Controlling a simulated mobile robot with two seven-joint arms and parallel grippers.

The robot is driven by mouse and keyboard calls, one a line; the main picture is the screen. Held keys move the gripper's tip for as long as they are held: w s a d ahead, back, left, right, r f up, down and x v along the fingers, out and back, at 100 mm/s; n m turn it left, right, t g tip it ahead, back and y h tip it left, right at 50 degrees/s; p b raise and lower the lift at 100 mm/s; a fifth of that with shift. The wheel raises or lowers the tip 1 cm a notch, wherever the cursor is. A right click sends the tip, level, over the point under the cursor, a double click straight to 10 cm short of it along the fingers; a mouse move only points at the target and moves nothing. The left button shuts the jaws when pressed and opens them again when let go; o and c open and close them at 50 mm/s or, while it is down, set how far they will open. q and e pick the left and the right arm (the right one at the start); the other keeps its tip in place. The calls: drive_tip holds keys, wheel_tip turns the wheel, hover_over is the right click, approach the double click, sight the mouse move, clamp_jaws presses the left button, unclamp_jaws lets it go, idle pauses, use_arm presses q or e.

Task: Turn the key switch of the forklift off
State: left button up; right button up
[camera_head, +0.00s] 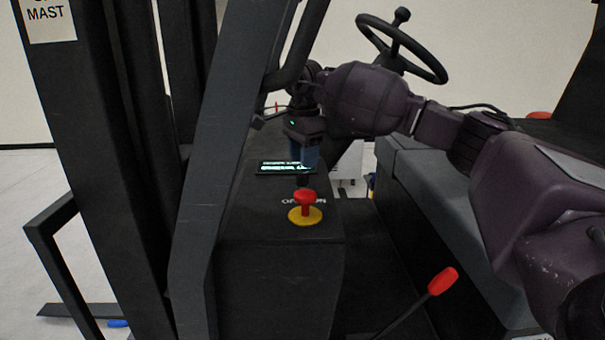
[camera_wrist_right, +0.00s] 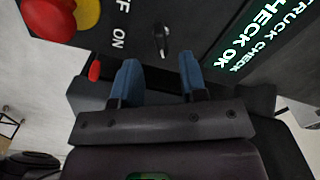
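The key switch (camera_wrist_right: 161,39) is a small dark key with a light glint on the black console, beside the white OFF and ON lettering. In the right wrist view my right gripper (camera_wrist_right: 159,64) has its two blue fingers apart, with nothing between them. The key shows just beyond the fingertips, roughly in line with the gap, and I see no contact. In the head view my right gripper (camera_head: 305,166) points down over the console, and the key cannot be made out clearly there. My left gripper is not in view.
A red stop button on a yellow base (camera_head: 305,208) stands on the console (camera_head: 265,225) close to the gripper. A lit display (camera_head: 286,168) is behind it. The steering wheel (camera_head: 400,45), a red-tipped lever (camera_head: 442,281) and the mast bars (camera_head: 215,150) surround the arm.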

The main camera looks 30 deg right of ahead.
sight(303, 174)
drive_tip(key=shift+w+f+p, duration=0.1)
drive_tip(key=shift+f+p, duration=0.2)
drive_tip(key=shift+f, duration=2.3)
clamp_jaws()
